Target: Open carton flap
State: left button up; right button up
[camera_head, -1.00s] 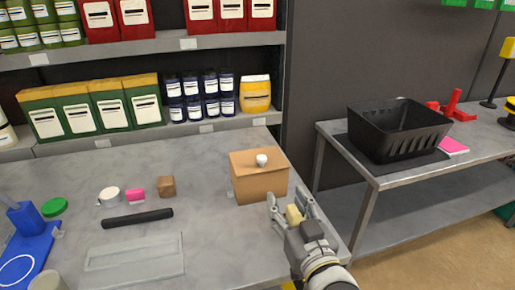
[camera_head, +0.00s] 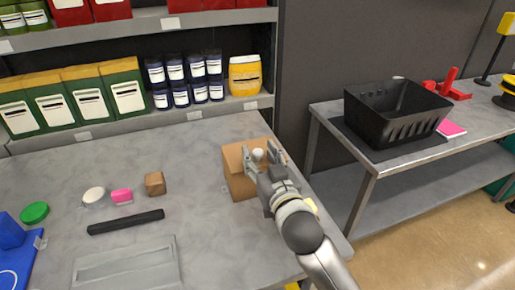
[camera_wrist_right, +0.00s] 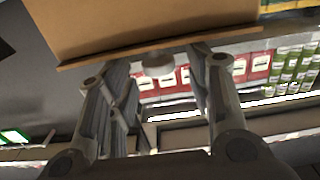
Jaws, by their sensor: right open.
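The brown carton (camera_head: 233,176) stands on the grey table, its top flap lying closed. A small pale round knob (camera_head: 258,154) sits on its top. My right gripper (camera_head: 260,150) is over the carton's top, open, with its fingers on either side of the knob. The right wrist view shows the brown carton surface (camera_wrist_right: 140,25) across the top and the knob (camera_wrist_right: 158,65) between the spread fingers. I cannot tell whether a finger touches it. My gripper and arm hide the carton's right part. My left gripper is not in view.
Shelves (camera_head: 185,122) with boxes and jars stand behind. A black crate (camera_head: 395,115) is on the right-hand table.

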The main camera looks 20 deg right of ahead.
jog(key=shift+w, duration=1)
jog(key=shift+c, duration=0.5)
jog(key=c, duration=0.5)
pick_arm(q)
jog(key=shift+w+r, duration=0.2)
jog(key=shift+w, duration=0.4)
pick_arm(e)
grip_shut()
